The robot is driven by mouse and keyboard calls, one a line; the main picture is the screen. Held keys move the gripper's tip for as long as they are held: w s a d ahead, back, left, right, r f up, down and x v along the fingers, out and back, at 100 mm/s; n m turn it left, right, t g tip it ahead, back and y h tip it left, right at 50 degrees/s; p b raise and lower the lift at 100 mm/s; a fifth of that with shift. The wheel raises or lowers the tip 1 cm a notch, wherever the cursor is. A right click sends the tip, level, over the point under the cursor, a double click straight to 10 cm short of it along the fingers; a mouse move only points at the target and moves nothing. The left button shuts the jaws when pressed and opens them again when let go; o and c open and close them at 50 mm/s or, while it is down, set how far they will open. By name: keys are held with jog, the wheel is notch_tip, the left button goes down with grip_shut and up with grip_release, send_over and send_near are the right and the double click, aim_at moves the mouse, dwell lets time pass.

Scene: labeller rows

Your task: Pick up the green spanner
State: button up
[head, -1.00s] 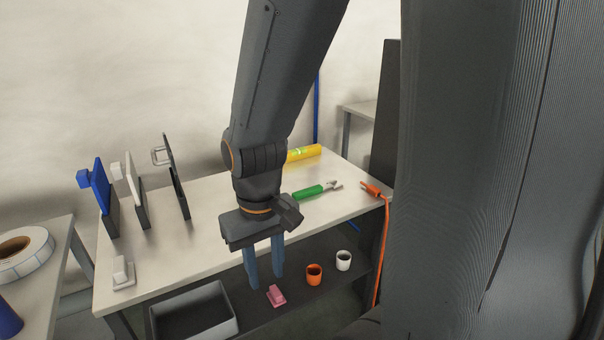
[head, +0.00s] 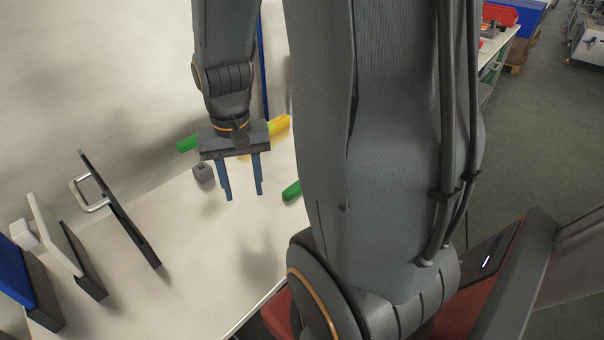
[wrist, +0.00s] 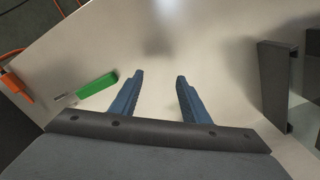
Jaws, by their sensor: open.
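The green spanner lies on the pale bench top. In the head view only part of its green handle (head: 291,190) shows, cut off by my arm. In the wrist view the whole green handle (wrist: 97,84) shows, with a thin metal end (wrist: 64,99) pointing left. My gripper (head: 244,197) is over the bench with its two blue fingers apart and nothing between them. In the wrist view the spanner lies to the left of the open fingers (wrist: 159,77), close to the left finger and apart from it. The height between them is hard to tell.
Behind my gripper lie a yellow cylinder (head: 280,124) and a green piece (head: 186,144); I cannot tell whether they join. A dark panel with a handle (head: 125,215), a white one (head: 55,232) and a blue one (head: 30,275) stand at left. An orange tool (wrist: 14,84) lies at the bench edge.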

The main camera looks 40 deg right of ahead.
jog(key=d+m+p, duration=0.1)
jog(key=d+m, duration=0.2)
jog(key=d, duration=0.2)
jog(key=d+m+p, duration=0.1)
jog(key=d+m, duration=0.3)
jog(key=d, duration=0.2)
jog(key=d+m+p, duration=0.2)
jog(key=d+m, duration=0.2)
jog(key=d, duration=0.2)
jog(key=shift+d+r, duration=0.1)
jog(key=shift+r, duration=0.1)
jog(key=shift+s+d+f, duration=0.1)
jog(key=shift+d+f, duration=0.05)
jog(key=shift+f, duration=0.1)
notch_tip(320, 180, down, 2)
jog(key=shift+f, duration=0.1)
jog(key=shift+s+d+f+p, duration=0.15)
jog(key=shift+f+p, duration=0.35)
jog(key=shift+f, duration=0.8)
jog(key=shift+s+d+f+p, duration=0.15)
jog(key=shift+f+p, duration=0.3)
jog(key=shift+f, duration=0.8)
jog(key=shift+a, duration=0.1)
grip_shut()
